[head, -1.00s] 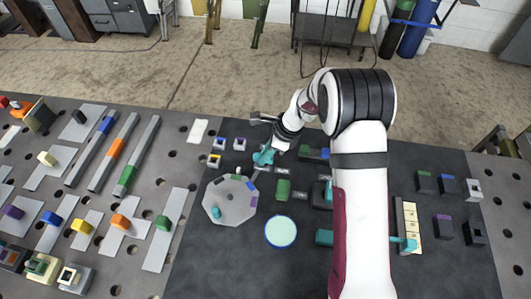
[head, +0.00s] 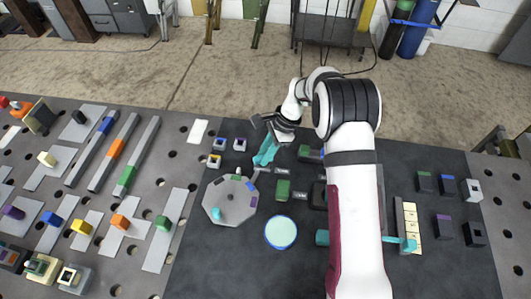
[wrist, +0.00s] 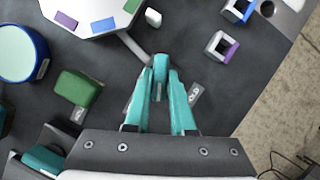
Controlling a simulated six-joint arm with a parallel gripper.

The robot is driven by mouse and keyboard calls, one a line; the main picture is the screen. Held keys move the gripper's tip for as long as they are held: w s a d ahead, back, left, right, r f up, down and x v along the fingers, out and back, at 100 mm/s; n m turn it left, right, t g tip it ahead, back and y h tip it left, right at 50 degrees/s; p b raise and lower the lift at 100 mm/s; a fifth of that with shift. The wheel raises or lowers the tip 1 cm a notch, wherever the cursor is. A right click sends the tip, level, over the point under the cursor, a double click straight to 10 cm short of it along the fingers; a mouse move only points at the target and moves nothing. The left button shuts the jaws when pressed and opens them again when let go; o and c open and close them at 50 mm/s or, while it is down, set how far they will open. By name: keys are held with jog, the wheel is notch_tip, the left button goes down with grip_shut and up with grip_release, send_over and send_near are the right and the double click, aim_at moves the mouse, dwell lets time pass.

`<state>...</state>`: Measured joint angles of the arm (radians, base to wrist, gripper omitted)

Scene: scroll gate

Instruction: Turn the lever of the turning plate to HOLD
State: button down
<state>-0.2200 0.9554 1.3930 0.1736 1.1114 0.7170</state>
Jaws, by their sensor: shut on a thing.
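The turning plate (head: 230,202) is a pale grey many-sided plate with coloured marks on its rim, left of centre on the dark board. It also shows at the top of the wrist view (wrist: 95,12). Its lever (wrist: 133,44) is a thin grey bar running out from the rim to a teal end (wrist: 160,64). My gripper (wrist: 160,84) has its teal fingers shut on that lever end; the fingers hide part of it. In the head view my gripper (head: 262,160) is just beyond the plate's upper right. A small label (wrist: 194,95) lies beside the fingers; its word is unclear.
A green block (head: 283,190) and a round pale-blue disc (head: 281,232) stand right of the plate. Two small hollow blocks (head: 240,145) (head: 214,161) stand to the gripper's left. My arm covers part of the board's right half.

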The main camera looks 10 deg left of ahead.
jog(key=n+g, duration=0.1)
jog(key=n, duration=0.2)
jog(key=n+g+h, duration=0.1)
jog(key=n, duration=0.2)
jog(key=shift+w+a+h, duration=0.1)
jog(key=shift+a+h, duration=0.05)
jog(key=shift+h, duration=0.15)
jog(key=n+h, duration=0.1)
jog(key=n, duration=0.2)
jog(key=n+h, duration=0.1)
jog(key=n, duration=0.2)
jog(key=shift+a+g, duration=0.15)
jog(key=shift+g, duration=0.15)
jog(key=shift+n, duration=0.4)
jog(key=c, duration=0.8)
grip_release()
jog(key=shift+o, duration=0.2)
jog(key=v, duration=0.7)
jog(key=shift+a+r, duration=0.15)
jog(key=shift+r, duration=0.1)
jog(key=shift+w, duration=0.1)
